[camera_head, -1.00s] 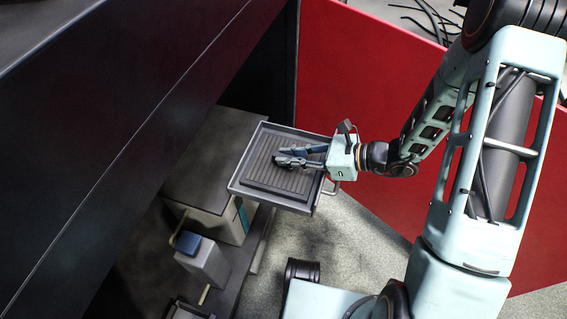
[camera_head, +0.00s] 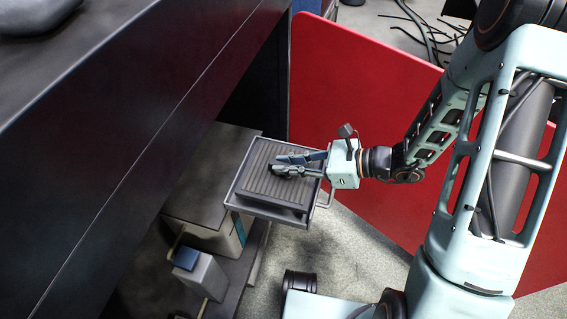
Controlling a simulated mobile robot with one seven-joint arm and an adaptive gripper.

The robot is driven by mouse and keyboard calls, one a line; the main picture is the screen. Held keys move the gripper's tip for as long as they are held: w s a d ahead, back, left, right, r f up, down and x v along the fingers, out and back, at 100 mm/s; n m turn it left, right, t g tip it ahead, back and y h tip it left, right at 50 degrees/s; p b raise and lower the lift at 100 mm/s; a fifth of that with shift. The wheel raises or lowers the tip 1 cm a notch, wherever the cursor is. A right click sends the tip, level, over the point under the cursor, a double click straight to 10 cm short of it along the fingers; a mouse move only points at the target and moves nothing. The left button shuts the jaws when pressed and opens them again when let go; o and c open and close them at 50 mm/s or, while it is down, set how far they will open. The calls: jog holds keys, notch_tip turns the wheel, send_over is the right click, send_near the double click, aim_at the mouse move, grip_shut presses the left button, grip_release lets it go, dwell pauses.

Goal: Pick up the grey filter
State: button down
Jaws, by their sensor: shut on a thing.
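The grey filter (camera_head: 262,185) is a square, ribbed panel. It lies in or just above a grey metal tray (camera_head: 268,211) in the middle of the view; I cannot tell whether it is clear of the tray floor. My gripper (camera_head: 279,164) reaches in from the right over the filter. Its fingers are closed on the filter near its middle. The exact contact is hidden under the fingers.
A grey cabinet (camera_head: 205,190) stands left of the tray, with a blue-topped box (camera_head: 200,272) below it. A dark counter (camera_head: 110,140) fills the left side. A red panel (camera_head: 350,85) stands behind my arm. Cables (camera_head: 420,30) lie at the top right.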

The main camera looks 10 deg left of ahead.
aim_at(291, 181)
jog(key=r, duration=0.1)
jog(key=s+d+r+p, duration=0.1)
jog(key=s+r, duration=0.1)
jog(key=r, duration=0.1)
jog(key=shift+s+d, duration=0.15)
jog(key=shift+d, duration=0.15)
jog(key=s+d+r+p, duration=0.3)
jog(key=s+d+p, duration=0.1)
jog(key=s+p, duration=0.1)
jog(key=shift+s+d+r, duration=0.2)
jog(key=shift+s+r, duration=0.15)
jog(key=shift+s, duration=0.35)
